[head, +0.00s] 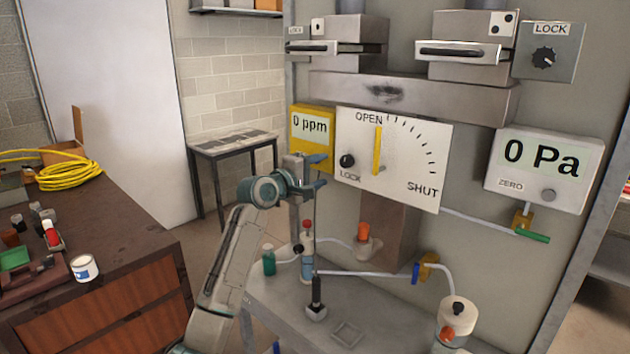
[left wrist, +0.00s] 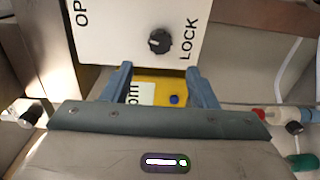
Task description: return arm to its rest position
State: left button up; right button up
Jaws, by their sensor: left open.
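My left arm rises from the bottom of the head view. Its gripper (head: 318,172) is in front of the wall panel, just left of the white OPEN/SHUT dial plate (head: 410,150) and below the yellow "0 ppm" meter (head: 311,128). In the left wrist view the gripper's two blue-grey fingers (left wrist: 162,76) stand apart with nothing held between them. The yellow meter (left wrist: 175,87) shows beyond the gap, and the black LOCK knob (left wrist: 160,41) is ahead of the fingertips. My right gripper is in neither view.
Below the arm are a grey bench (head: 385,325), a thin upright rod (head: 316,285), tubing and small bottles. A white "0 Pa" gauge (head: 543,170) is at right. A brown workbench (head: 130,235) with yellow hose (head: 70,175) is at left. The floor between them is open.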

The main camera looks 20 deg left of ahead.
pick_arm(q)
jog(key=shift+s+a, duration=0.25)
jog(key=shift+s, duration=0.4)
jog(key=shift+f, duration=0.1)
